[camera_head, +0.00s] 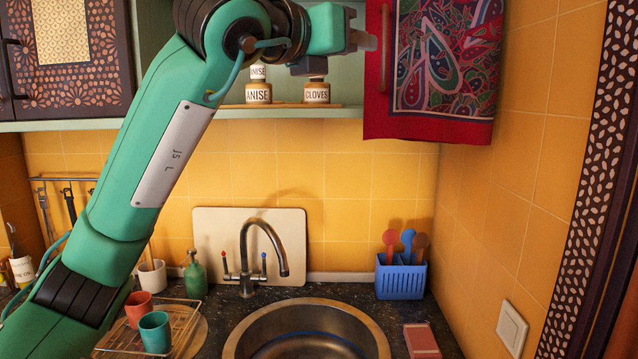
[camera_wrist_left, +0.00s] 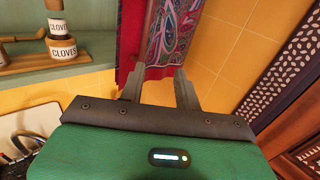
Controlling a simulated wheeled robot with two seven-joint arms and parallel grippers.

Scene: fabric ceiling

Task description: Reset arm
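My left arm rises from the lower left in the head view and bends to the right near the top. My left gripper (camera_head: 362,38) is at shelf height, in front of the open shelf and close to the left edge of the red panel with a paisley pattern (camera_head: 440,70). In the left wrist view the two fingers of this gripper (camera_wrist_left: 159,82) stand apart with nothing held between them. The red panel (camera_wrist_left: 172,35) shows behind them; I cannot tell whether they touch it. My right gripper is not in view.
Spice jars, one an ANISE jar (camera_head: 258,93) and one a CLOVES jar (camera_head: 316,92), stand on the shelf (camera_head: 290,112). Below are a round sink (camera_head: 375,335), a tap (camera_head: 266,235), a blue utensil holder (camera_head: 400,278) and a rack with a red cup (camera_head: 138,308) and a teal cup (camera_head: 155,332).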

